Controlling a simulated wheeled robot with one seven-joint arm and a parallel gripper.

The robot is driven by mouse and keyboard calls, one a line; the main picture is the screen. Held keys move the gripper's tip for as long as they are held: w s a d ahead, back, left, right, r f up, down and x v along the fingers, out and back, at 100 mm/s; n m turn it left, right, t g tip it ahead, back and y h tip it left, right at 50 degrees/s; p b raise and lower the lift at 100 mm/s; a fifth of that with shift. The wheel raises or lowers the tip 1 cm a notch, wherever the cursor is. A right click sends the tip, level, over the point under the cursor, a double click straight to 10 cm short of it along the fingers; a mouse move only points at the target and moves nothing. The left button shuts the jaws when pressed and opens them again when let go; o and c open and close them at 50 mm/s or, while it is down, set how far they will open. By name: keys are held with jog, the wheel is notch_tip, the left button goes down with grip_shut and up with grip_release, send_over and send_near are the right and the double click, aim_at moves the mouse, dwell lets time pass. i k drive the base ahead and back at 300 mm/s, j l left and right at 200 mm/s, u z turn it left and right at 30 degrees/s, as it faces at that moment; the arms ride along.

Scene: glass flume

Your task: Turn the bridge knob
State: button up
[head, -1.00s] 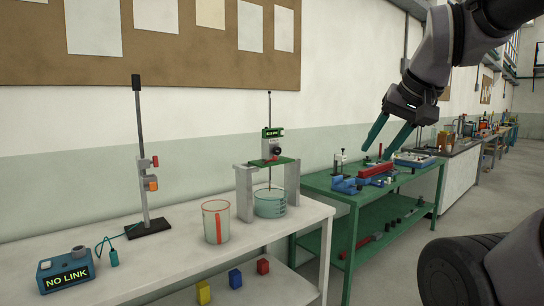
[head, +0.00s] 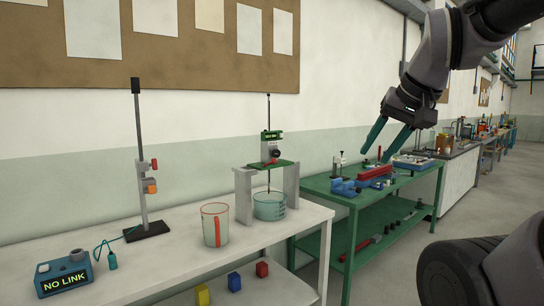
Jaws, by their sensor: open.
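The bridge (head: 286,179) is a pair of grey uprights with a green plate across the top, on the white bench. A small green instrument with a display (head: 271,135) stands on the plate on a thin rod. A dark round knob (head: 273,152) shows on its front, with a small red part below. A clear beaker (head: 269,206) stands under the bridge, and a thin rod reaches down toward it. My gripper (head: 387,143) is open and empty, its two green fingers pointing down, well to the right of the bridge and apart from it.
A clear jug with a red stripe (head: 215,224) stands left of the bridge. A clamp stand (head: 146,228) and a blue box reading NO LINK (head: 62,273) are farther left. A green bench (head: 343,195) with tools stands to the right. Colored blocks sit on the lower shelf.

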aim_at(277, 153)
jog(key=i+j, duration=0.25)
jog(key=i, duration=0.2)
jog(key=i+j, duration=0.25)
jog(key=i, duration=0.2)
